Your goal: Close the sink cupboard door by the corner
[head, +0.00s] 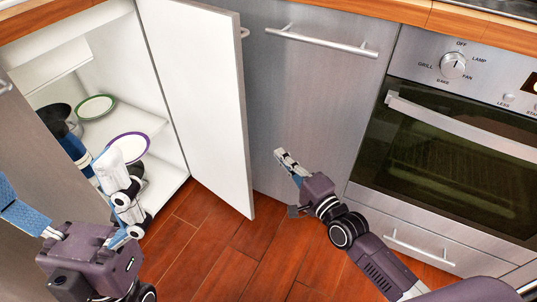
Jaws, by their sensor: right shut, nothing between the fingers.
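The sink cupboard door (203,95) stands wide open at the left of the head view, its white inner face showing. Its free edge runs from the worktop down to a lower corner above the wooden floor. A piece of its handle (244,32) shows past the top of that edge. My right gripper (279,153) is shut and empty, to the right of the door's free edge, on its outer side. A gap shows between them in the picture. My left gripper (38,165) is open, its fingers spread, near the camera at the lower left and covering part of the cupboard opening.
A steel front with a bar handle (320,42) and an oven (455,150) stand to the right. The floor (230,250) below the door is clear.

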